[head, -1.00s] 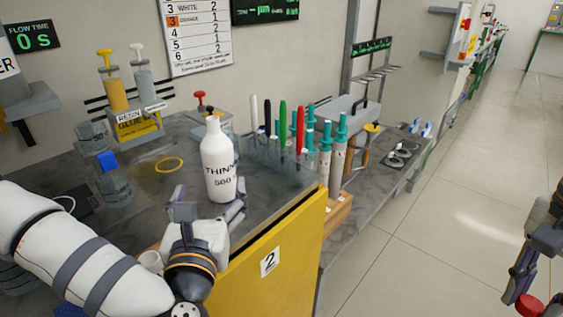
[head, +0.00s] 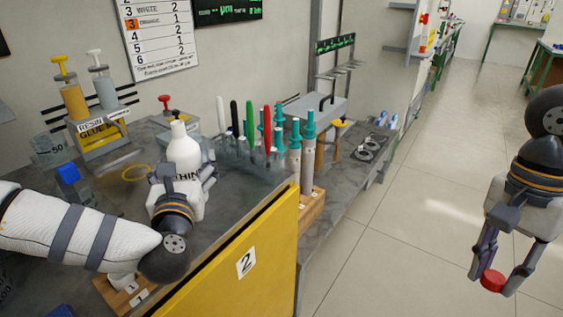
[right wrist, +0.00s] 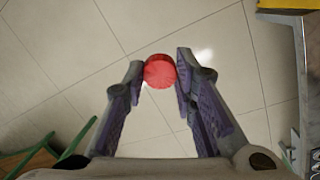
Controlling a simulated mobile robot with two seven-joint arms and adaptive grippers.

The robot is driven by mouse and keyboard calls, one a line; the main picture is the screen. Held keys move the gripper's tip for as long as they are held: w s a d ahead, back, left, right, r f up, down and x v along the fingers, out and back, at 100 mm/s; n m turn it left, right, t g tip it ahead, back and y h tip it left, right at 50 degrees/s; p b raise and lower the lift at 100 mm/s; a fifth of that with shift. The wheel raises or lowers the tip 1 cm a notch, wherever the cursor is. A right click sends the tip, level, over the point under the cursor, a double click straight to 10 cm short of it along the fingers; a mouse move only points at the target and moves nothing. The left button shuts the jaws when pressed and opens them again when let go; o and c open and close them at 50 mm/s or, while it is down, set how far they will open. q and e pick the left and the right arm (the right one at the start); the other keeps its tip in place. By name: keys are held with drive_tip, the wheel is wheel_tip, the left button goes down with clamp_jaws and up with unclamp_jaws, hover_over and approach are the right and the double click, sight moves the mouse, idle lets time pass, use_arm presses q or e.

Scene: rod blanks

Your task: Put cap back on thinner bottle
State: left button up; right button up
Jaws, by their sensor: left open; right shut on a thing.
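The thinner bottle (head: 184,150) is white with black lettering and stands upright on the grey bench top. Its narrow neck shows a dark top with no red cap on it. My left gripper (head: 188,176) is open at the near side of the bottle, with its fingers around the lower body; contact cannot be told. My right gripper (head: 492,279) is shut on a red round cap (head: 491,281), held at its fingertips over the floor, well right of the bench. The cap also shows in the right wrist view (right wrist: 159,71), between the two fingertips (right wrist: 160,72).
Several markers and teal-topped tubes (head: 294,140) stand in racks right of the bottle. Resin and glue pump bottles (head: 88,100) stand at the back left. A yellow ring (head: 135,172) lies left of the bottle. The floor (head: 400,230) between bench and right arm is clear.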

sight(182, 147)
use_arm(q)
drive_tip(key=shift+w, duration=0.65)
use_arm(e)
drive_tip(key=shift+f, duration=0.1)
